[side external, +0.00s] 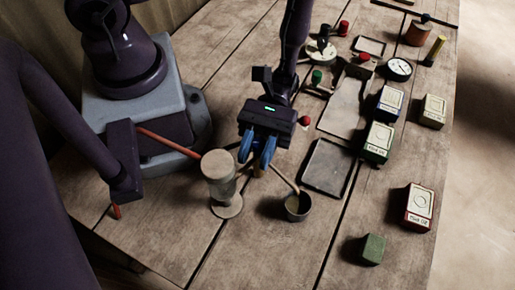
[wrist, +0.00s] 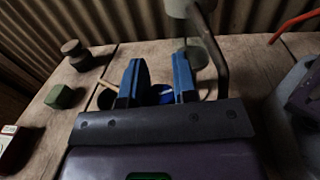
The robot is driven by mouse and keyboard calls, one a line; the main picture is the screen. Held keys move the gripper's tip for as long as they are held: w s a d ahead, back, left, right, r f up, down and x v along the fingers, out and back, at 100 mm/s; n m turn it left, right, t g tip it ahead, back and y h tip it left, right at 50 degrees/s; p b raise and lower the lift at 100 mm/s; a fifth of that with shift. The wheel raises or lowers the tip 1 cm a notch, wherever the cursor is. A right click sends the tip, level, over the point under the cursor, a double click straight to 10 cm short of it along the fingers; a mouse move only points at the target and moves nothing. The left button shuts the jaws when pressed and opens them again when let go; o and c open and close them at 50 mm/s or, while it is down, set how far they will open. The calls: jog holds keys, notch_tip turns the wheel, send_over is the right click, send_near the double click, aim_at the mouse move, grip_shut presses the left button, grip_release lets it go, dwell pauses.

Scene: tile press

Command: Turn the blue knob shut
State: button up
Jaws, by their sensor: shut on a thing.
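The blue knob (wrist: 163,94) shows as a small bright blue patch with a pale mark, between my gripper's two blue fingers in the wrist view. My gripper (wrist: 158,82) is shut on it. In the side view my gripper (side external: 257,160) points down beside a pale upright cylinder (side external: 218,168) on a round foot. The fingers hide the knob there. A thin tan pipe (side external: 284,178) runs from near the fingertips to a dark cup (side external: 297,212). The fingers hide how the pipe and knob join.
A red-orange bar (side external: 167,143) reaches toward the cylinder from the left. A dark tray (side external: 327,167), a green block (side external: 373,250) and several labelled boxes, one red-sided (side external: 419,206), stand to the right. The table's front middle is clear. A dark lidded jar (wrist: 76,56) shows in the wrist view.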

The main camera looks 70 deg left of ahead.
jog(key=shift+s+a+m+g+y, duration=0.1)
jog(key=shift+a+m+g+y, duration=0.05)
jog(key=shift+m+g+y, duration=1.15)
jog(key=shift+s+a+m+g+y, duration=0.1)
jog(key=shift+a+m+g+y, duration=0.05)
jog(key=shift+m+g+y, duration=1.1)
jog(key=shift+y, duration=0.25)
jog(key=o, duration=0.9)
jog(key=v, duration=0.4)
jog(key=shift+w+a, duration=0.15)
jog(key=shift+w, duration=0.15)
notch_tip(320, 180, up, 7)
send_over(265, 140)
jog(key=v, duration=0.2)
jog(key=shift+a+r, duration=0.1)
jog(key=shift+a, duration=0.1)
